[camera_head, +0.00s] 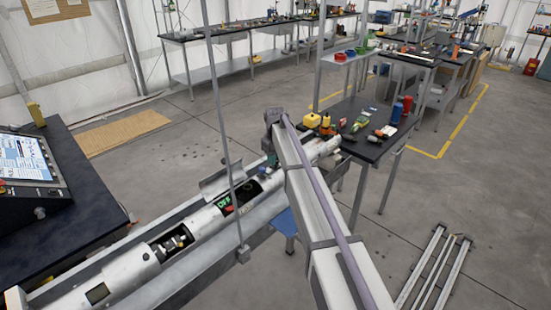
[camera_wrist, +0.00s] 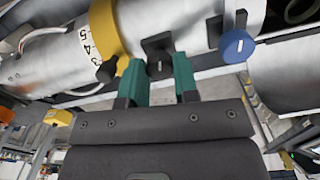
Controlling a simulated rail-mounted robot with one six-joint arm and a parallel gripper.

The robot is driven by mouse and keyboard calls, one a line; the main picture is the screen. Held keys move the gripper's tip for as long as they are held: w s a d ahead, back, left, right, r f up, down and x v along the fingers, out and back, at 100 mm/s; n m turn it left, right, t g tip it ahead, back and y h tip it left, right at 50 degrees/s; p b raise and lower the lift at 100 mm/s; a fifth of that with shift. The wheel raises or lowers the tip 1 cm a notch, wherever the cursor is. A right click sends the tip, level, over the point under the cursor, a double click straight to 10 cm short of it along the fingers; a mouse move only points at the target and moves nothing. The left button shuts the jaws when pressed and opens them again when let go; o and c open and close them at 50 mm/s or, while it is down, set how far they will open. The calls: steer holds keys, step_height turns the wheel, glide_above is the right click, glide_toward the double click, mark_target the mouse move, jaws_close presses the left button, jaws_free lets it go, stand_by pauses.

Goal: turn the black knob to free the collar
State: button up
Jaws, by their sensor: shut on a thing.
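In the wrist view, the green fingers of my gripper (camera_wrist: 158,78) are on either side of a black knob (camera_wrist: 159,62) with a pale line on its face. The gripper is shut on this knob. The knob sits on the silver tube (camera_wrist: 190,25). In the head view, my gripper (camera_head: 271,160) reaches down to the long tube (camera_head: 205,224); my arm hides much of the contact area there.
A blue knob (camera_wrist: 237,45) stands just right of the gripped knob. A thin upright pole (camera_head: 222,100) stands before the tube. A dark table (camera_head: 365,135) with bottles is beyond.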

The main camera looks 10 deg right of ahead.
steer(key=shift+s+n, duration=0.1)
steer(key=shift+n, duration=1.9)
steer(key=o, duration=0.9)
steer(key=shift+o, duration=0.2)
step_height(320, 180, up, 11)
steer(key=p, duration=1.1)
steer(key=shift+f, duration=0.1)
